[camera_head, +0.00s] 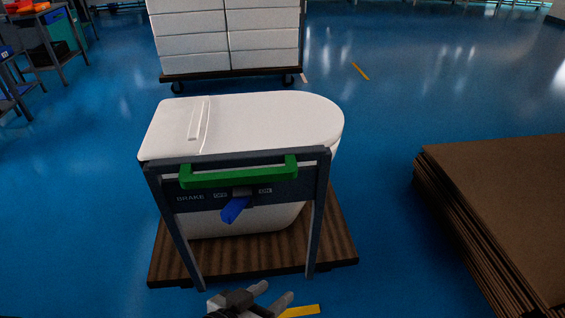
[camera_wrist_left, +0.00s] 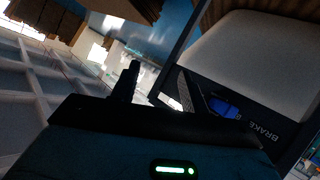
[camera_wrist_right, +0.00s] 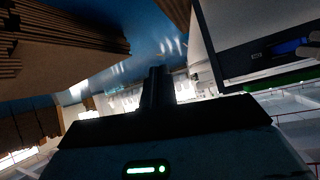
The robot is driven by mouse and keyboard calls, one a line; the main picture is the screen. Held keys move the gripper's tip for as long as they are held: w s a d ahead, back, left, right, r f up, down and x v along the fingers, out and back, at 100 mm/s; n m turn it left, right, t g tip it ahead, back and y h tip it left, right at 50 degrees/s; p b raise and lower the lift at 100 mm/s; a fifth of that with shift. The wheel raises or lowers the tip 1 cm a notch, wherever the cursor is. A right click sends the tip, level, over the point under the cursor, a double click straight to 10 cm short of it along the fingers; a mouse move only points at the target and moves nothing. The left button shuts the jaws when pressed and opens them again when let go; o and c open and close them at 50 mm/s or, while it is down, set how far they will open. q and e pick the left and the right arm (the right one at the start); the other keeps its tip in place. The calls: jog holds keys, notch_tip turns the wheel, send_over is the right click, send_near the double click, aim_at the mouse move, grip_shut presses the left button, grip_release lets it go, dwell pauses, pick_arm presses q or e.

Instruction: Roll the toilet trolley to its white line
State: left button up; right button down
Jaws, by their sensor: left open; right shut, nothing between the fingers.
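The toilet trolley (camera_head: 333,232) has a dark wooden deck and a grey frame, with a white toilet (camera_head: 270,125) on it. A green handle (camera_head: 240,177) crosses the frame. Below it, a blue brake lever (camera_head: 235,209) slants down to the left beside the word BRAKE; it also shows in the left wrist view (camera_wrist_left: 222,108). My left gripper (camera_head: 270,296) is open and empty, low in front of the frame, apart from the handle. My right gripper (camera_wrist_right: 157,90) is shut and empty in the right wrist view, outside the head view. A short pale floor mark (camera_head: 304,78) lies beyond the toilet.
A wheeled cart of white boxes (camera_head: 228,40) stands ahead, behind the trolley. Stacked brown cardboard (camera_head: 500,190) is close on the right. A shelf (camera_head: 50,45) stands far left. Yellow floor marks lie ahead right (camera_head: 360,71) and near my left gripper (camera_head: 302,311). Blue floor is open on the left.

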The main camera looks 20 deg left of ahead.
pick_arm(q)
jog(key=w+a+r+n+t+y+b, duration=0.1)
jog(key=w+a+r+n+t, duration=0.25)
jog(key=n, duration=0.45)
jog(key=n+t+y, duration=0.4)
jog(key=n+y, duration=0.2)
jog(key=n, duration=0.4)
send_near(237, 182)
jog(key=x, duration=1)
jog(key=shift+w+a+p, duration=0.1)
jog(key=shift+w+p, duration=0.3)
jog(key=shift+w+r, duration=0.1)
jog(key=shift+w, duration=0.35)
grip_shut()
jog(key=shift+a, duration=0.15)
